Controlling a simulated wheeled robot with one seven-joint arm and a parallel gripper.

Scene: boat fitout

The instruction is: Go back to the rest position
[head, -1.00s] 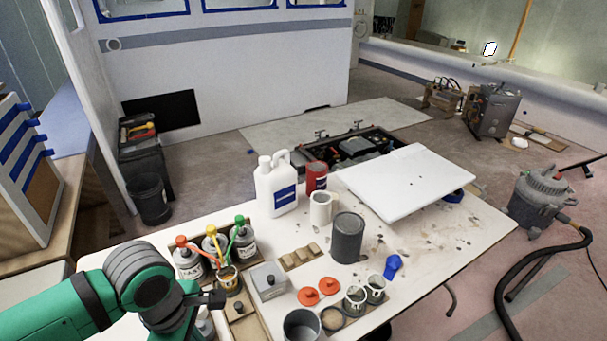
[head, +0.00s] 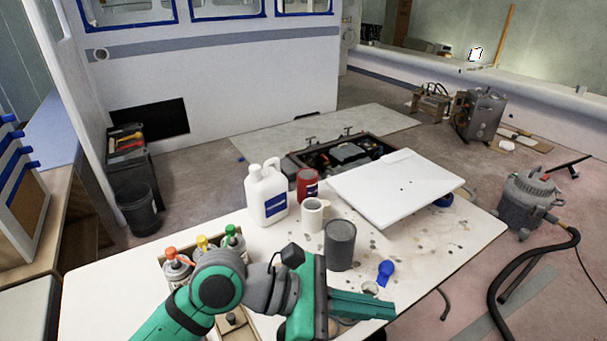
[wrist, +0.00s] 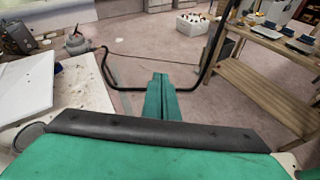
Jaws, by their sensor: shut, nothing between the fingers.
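My gripper (head: 392,306) is in front of the table in the head view, its green fingers pointing right above the table's front right part. In the wrist view its two green fingers (wrist: 160,82) lie together with nothing between them. The white table (head: 110,275) is below it. My arm and gripper cover much of the table's front, so several of the small pots and lids there are hidden.
A vacuum (head: 530,198) with a black hose stands right on the floor.

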